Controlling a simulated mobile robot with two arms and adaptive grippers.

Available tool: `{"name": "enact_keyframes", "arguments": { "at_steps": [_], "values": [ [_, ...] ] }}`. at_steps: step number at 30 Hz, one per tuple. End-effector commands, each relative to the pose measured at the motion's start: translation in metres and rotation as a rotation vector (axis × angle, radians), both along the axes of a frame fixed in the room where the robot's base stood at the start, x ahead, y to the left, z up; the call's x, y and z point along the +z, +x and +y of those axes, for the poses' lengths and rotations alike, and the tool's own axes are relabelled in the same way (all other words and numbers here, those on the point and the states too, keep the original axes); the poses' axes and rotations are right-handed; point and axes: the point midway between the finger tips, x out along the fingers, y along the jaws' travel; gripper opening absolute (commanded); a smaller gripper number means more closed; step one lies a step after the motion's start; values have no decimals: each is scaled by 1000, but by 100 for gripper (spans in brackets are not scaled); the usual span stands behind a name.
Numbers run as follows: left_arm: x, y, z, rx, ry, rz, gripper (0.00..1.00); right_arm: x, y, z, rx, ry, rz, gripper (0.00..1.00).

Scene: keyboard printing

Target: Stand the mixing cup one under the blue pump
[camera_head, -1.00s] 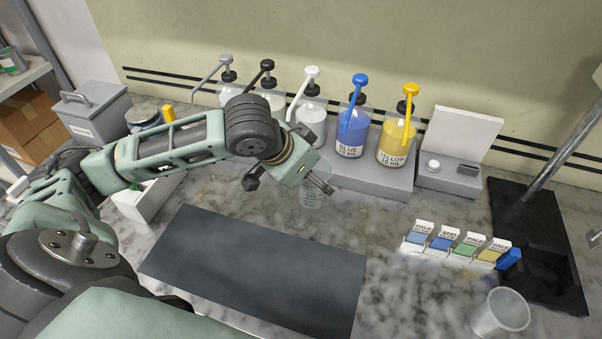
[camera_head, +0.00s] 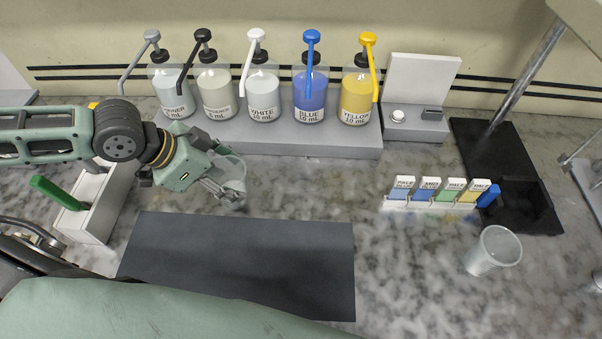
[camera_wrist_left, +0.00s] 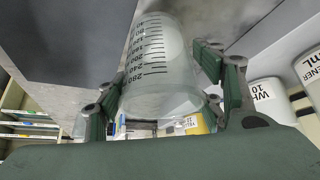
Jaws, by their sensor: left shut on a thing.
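A clear mixing cup with black volume marks is held in my left gripper (camera_head: 226,190), which is shut on it. The cup (camera_head: 234,168) is partly hidden by the fingers in the head view. The left wrist view shows the cup (camera_wrist_left: 162,65) between both fingers. I cannot tell whether it touches the counter. The blue pump (camera_head: 312,50) tops the blue bottle (camera_head: 309,97) on the grey rack, right of and behind the cup. No cup stands below its spout. A second clear cup (camera_head: 492,251) stands upright at the right. My right gripper is not in view.
The yellow bottle (camera_head: 356,100) and white bottle (camera_head: 263,100) flank the blue one on the grey rack (camera_head: 345,146). A dark mat (camera_head: 240,262) lies in front. A strip holder with colour cards (camera_head: 425,206) is right. The marble between the rack and cards is clear.

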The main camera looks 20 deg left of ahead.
Motion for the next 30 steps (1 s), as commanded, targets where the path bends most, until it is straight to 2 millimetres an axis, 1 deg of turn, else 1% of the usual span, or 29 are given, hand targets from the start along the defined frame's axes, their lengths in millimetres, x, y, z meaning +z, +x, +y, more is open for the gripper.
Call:
{"name": "enact_keyframes", "arguments": {
  "at_steps": [4,7,13,17,23,30],
  "values": [
    [0,2,-3,-10,-5,-7,33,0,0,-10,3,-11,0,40],
    [1,8,-10,-11,-11,-10,33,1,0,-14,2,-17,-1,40],
    [2,23,-25,-11,-9,-9,33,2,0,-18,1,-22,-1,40],
    [3,34,-35,-8,-10,-10,33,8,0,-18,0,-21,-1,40],
    [4,54,-55,-9,-9,-9,33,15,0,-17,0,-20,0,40],
    [4,83,-87,-11,-7,-7,33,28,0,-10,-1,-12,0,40]
  ]
}}
